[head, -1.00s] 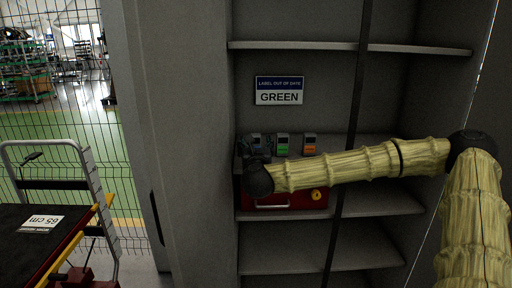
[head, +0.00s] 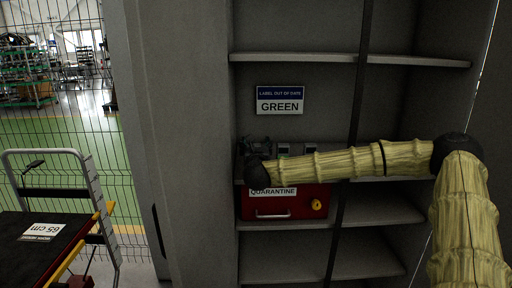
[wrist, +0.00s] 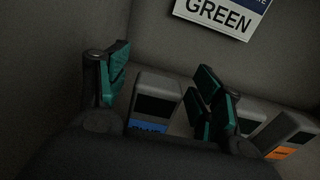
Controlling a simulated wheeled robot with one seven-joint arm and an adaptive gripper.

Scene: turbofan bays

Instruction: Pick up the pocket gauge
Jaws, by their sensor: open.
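Several grey pocket gauges stand on a shelf. In the wrist view, one with a blue label (wrist: 155,100) stands between the spread teal-padded fingers of my gripper (wrist: 163,76); I see no clear contact. A second gauge (wrist: 250,118) is partly hidden behind the right finger. A third, with an orange label (wrist: 290,136), stands at the far right. In the head view, my gripper (head: 256,147) is at the left end of the shelf, mostly behind my arm's dark joint. The middle gauge (head: 283,149) and right gauge (head: 310,148) show only their tops above my arm.
A sign (head: 279,100) on the back wall reads "LABEL OUT OF DATE GREEN". A red box (head: 285,205) labelled QUARANTINE sits one shelf below. The cabinet's left wall (head: 185,150) is close to my gripper. A dark upright (head: 350,120) crosses the shelf fronts. A cart (head: 40,232) stands at left.

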